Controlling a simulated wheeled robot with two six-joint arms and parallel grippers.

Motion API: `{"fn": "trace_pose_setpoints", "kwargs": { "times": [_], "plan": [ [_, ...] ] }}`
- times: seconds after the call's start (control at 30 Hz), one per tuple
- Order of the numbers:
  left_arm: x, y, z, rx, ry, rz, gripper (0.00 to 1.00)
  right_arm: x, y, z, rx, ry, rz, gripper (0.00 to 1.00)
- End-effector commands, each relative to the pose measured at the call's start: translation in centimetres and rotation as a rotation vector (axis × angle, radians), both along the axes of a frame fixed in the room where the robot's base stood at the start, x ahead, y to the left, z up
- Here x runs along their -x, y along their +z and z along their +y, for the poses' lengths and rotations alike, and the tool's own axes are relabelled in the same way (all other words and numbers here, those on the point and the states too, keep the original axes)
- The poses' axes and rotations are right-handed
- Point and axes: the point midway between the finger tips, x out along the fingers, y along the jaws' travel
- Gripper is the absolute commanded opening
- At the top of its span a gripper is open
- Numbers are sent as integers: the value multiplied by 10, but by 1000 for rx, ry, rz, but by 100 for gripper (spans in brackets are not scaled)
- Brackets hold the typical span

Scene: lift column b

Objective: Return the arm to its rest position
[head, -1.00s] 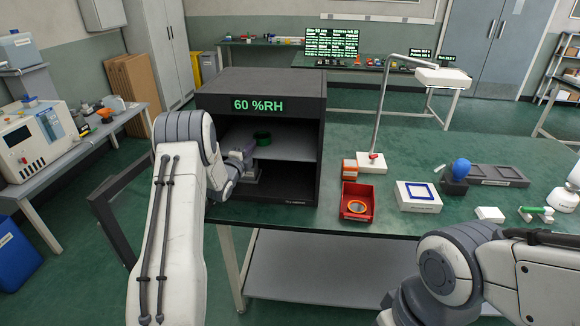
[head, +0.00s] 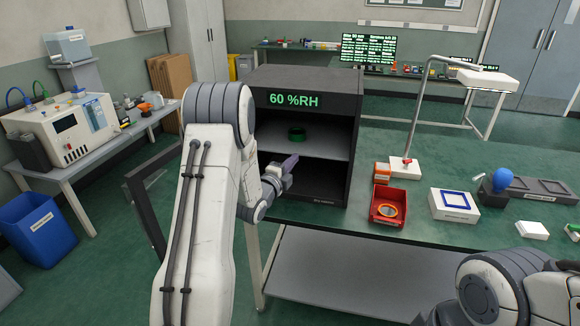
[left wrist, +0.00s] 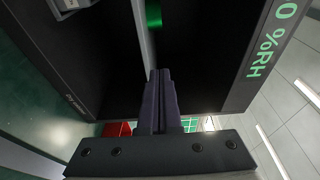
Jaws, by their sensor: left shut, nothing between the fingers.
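My left arm (head: 205,190) reaches forward from the bottom of the head view. Its gripper (head: 289,162) is shut and empty, in front of the open dark cabinet (head: 345,88) marked 60 %RH. In the left wrist view the closed fingers (left wrist: 158,75) lie together with nothing between them, and the cabinet fills much of the picture. A green ring (head: 297,134) lies on the cabinet shelf (head: 325,143), apart from the gripper. My right arm (head: 490,290) shows partly at the lower right; its gripper is out of view.
The open cabinet door (head: 146,215) stands left of my left arm. A side bench (head: 70,172) is at left.

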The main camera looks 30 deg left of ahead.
Motion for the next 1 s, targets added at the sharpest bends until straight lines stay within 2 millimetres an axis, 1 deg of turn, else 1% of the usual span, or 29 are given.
{"fn": "trace_pose_setpoints", "kwargs": {
  "times": [0.1, 0.27, 0.37, 0.47, 0.57, 0.6, 0.63, 0.67, 0.7, 0.77, 0.8, 0.87, 0.9, 0.97, 1.0],
  "plan": [
    [9, 0, 1, 0, 2, 1, 0, 0, -2, 0, 0, 0, 0, 100],
    [11, 1, 1, 1, 1, 0, 0, 0, -2, 0, 0, 0, 0, 100],
    [8, 4, -10, 24, -9, 28, 0, 0, 1, 0, 0, 0, 0, 100],
    [4, 11, -41, 101, -31, 114, 0, 0, 6, 0, 0, 0, 0, 100],
    [8, 18, -91, 228, -46, 261, 0, 0, 14, 0, 0, 0, 0, 100],
    [14, 19, -113, 286, -45, 331, 0, 0, 18, 0, 0, 0, 0, 100],
    [20, 21, -129, 330, -41, 384, 0, 0, 20, 0, 0, 0, 0, 100],
    [28, 22, -145, 373, -34, 436, 0, 0, 22, 0, 0, 0, 0, 100],
    [41, 24, -165, 428, -19, 508, 0, 0, 25, 0, 0, 0, 0, 100],
    [64, 25, -193, 509, 10, 616, 0, 0, 30, 0, 0, 0, 0, 100],
    [82, 27, -211, 558, 33, 687, 0, 0, 33, 0, 0, 0, 0, 100],
    [113, 29, -235, 628, 77, 795, 0, 0, 37, 0, 0, 0, 0, 100],
    [137, 31, -250, 671, 111, 866, 0, 0, 40, 0, 0, 0, 0, 100],
    [175, 34, -269, 727, 171, 973, 0, 0, 45, 0, 0, 0, 0, 100],
    [202, 37, -279, 759, 215, 1043, 0, 0, 48, 0, 0, 0, 0, 100]
  ]
}}
